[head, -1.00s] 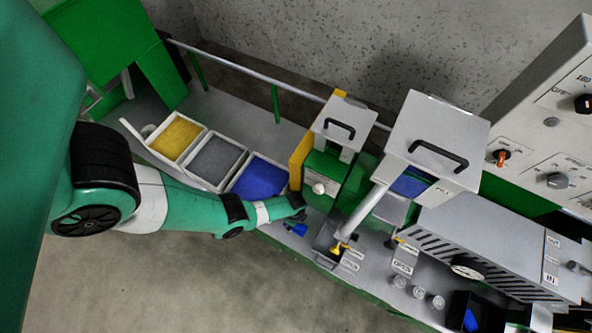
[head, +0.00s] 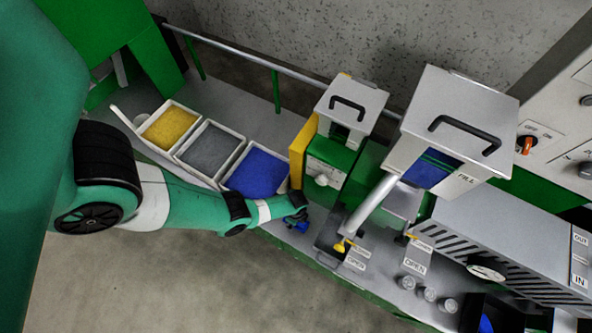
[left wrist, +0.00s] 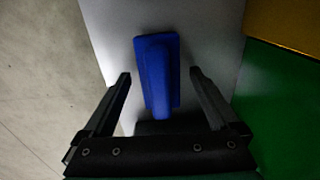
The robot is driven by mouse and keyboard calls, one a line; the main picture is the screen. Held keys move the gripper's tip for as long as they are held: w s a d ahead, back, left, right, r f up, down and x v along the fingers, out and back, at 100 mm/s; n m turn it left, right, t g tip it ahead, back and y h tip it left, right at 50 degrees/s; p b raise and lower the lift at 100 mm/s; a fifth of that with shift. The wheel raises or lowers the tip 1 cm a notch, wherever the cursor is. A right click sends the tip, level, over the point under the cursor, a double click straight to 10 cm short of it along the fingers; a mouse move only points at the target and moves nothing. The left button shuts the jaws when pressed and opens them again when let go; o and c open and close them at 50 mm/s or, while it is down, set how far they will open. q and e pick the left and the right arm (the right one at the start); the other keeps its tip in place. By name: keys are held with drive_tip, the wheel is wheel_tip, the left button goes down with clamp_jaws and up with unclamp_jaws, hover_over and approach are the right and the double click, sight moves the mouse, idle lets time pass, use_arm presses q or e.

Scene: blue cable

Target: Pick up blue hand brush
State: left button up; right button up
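The blue hand brush (head: 297,226) lies on the grey tabletop near its front edge, partly hidden by my left gripper (head: 298,218) in the head view. In the left wrist view the brush (left wrist: 158,72) lies lengthwise between the two fingers of my left gripper (left wrist: 160,75). The fingers are spread, with a gap on each side of the brush. Its lower end runs toward the gripper's base and is dark there. My right gripper is in neither view.
White bins of yellow (head: 169,127), grey (head: 210,151) and blue (head: 257,174) granules stand behind my left arm. A green machine with a yellow panel (head: 301,150) stands close to the gripper. A grey hopper (head: 452,123) stands further right. The table edge drops to floor in front.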

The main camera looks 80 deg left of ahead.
use_arm(q)
drive_tip(key=c, duration=1.4)
wheel_tip(320, 180, up, 10)
drive_tip(key=p, duration=1)
drive_tip(key=shift+r, duration=0.1)
